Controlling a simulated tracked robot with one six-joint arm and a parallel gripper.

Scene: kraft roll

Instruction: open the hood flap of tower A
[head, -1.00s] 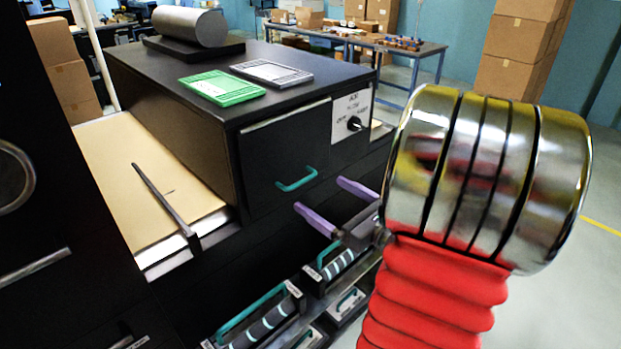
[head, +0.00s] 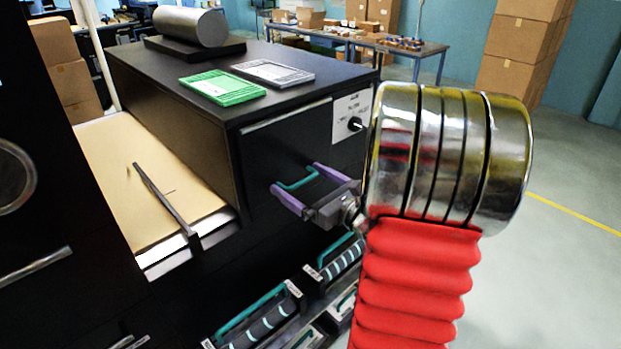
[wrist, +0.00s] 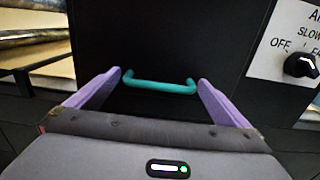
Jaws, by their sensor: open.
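The hood flap (head: 270,150) is the dark front panel of a black box-shaped tower, and it looks closed. A teal bar handle (head: 298,181) is fixed on it. It also shows in the wrist view (wrist: 160,86). My gripper (head: 294,182) has purple fingers and is open. In the wrist view the fingers (wrist: 158,84) stand apart, one to the left and one to the right of the handle. I cannot tell whether either finger touches it. The tower's letter is too small to read surely.
A white panel with a black knob (head: 355,124) is right of the flap. Green (head: 222,87) and grey (head: 272,73) framed plates and a metal roll (head: 190,25) rest on top. Brown sheets (head: 140,175) lie left. Teal-handled cartridges (head: 262,320) sit below. Open floor is at right.

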